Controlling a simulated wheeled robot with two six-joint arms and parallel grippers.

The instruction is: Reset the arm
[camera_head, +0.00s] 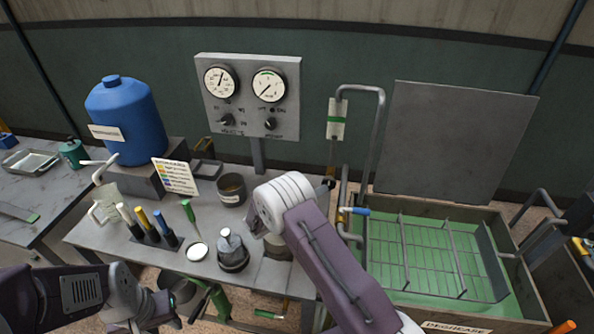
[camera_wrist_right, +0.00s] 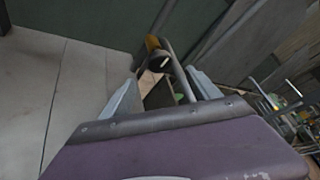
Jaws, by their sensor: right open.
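My right arm (camera_head: 335,265) reaches in from the bottom over the front right of the grey table, and its white wrist hides most of the gripper in the head view. In the right wrist view my right gripper (camera_wrist_right: 160,77) is open, with nothing held between its two fingers. A pipe with a yellow and black end (camera_wrist_right: 155,48) shows beyond the fingertips, apart from them as far as I can tell. My left gripper (camera_head: 152,308) is low at the bottom left, in front of the table; its jaws are too unclear to read.
The table (camera_head: 228,262) carries a blue tank (camera_head: 125,125), a gauge panel (camera_head: 248,95), a dark cup (camera_head: 231,190), several coloured-handled tools (camera_head: 155,228) and a glass flask (camera_head: 232,250). A green-floored tank with a wire rack (camera_head: 440,255) stands right, its grey lid (camera_head: 450,140) raised. Bent pipes (camera_head: 375,130) rise between.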

